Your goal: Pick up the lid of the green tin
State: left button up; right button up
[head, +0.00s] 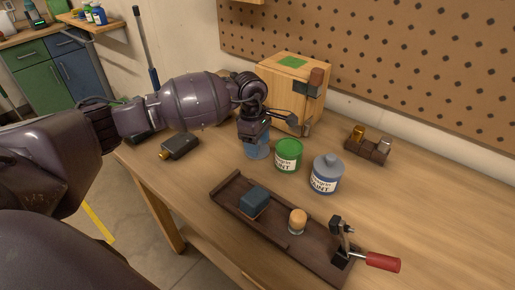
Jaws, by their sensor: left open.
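The green tin (288,164) stands upright on the workbench, with a white paint label facing me. Its green top (289,147) appears to be the lid, lying flat on the tin; the seam is too small to make out. My left gripper (283,127) is open and empty, above and slightly behind-left of the green tin, apart from it. A blue cup or tin (258,151) is partly hidden under the gripper. My right gripper is not in view.
A blue-grey paint tin (327,176) stands right of the green tin. A wooden box (285,88) is close behind the gripper. A dark tray (268,229) with a blue block and a small jar lies in front.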

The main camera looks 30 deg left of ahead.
pick_arm(q)
jog(key=c, duration=1)
jog(key=shift+r, duration=0.15)
